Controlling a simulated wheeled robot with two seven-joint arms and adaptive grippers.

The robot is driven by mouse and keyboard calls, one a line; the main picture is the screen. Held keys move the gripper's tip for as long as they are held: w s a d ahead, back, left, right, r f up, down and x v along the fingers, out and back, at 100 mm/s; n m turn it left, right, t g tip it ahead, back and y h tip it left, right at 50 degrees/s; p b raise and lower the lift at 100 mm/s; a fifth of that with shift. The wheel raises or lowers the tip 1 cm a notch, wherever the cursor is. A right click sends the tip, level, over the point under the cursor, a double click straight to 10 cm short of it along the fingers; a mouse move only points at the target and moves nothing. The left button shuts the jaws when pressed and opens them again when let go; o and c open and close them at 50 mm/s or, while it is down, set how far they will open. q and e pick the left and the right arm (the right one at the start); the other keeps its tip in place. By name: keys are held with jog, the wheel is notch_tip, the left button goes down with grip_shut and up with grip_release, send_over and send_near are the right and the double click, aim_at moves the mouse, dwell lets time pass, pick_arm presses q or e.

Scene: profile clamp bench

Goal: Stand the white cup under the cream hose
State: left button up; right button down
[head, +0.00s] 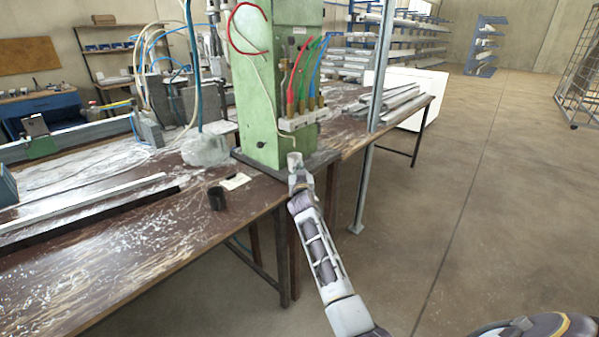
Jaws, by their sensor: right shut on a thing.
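The white cup (294,159) is small and pale and looks upright at the front face of the green machine column. My right gripper (298,178) is just below it, shut on it; the fingers are small and partly merge with the cup. The cream hose (262,85) hangs in a loose curve down the green column, up and to the left of the cup. Its lower end runs down near the valve block, and I cannot make out exactly where it stops. My left gripper is out of view.
The green column (262,110) stands on a dark base on the brown bench (130,245). Red, green and blue hoses enter a valve block (303,119). A grey post (377,110) stands at right.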

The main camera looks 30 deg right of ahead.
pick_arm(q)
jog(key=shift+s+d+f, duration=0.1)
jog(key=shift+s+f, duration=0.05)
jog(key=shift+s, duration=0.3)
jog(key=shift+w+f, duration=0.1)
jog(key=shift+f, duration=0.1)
pick_arm(e)
jog(key=shift+f, duration=0.25)
dwell(0.5)
jog(key=c, duration=1.5)
grip_release()
jog(key=shift+s+a, duration=0.1)
jog(key=shift+s, duration=0.05)
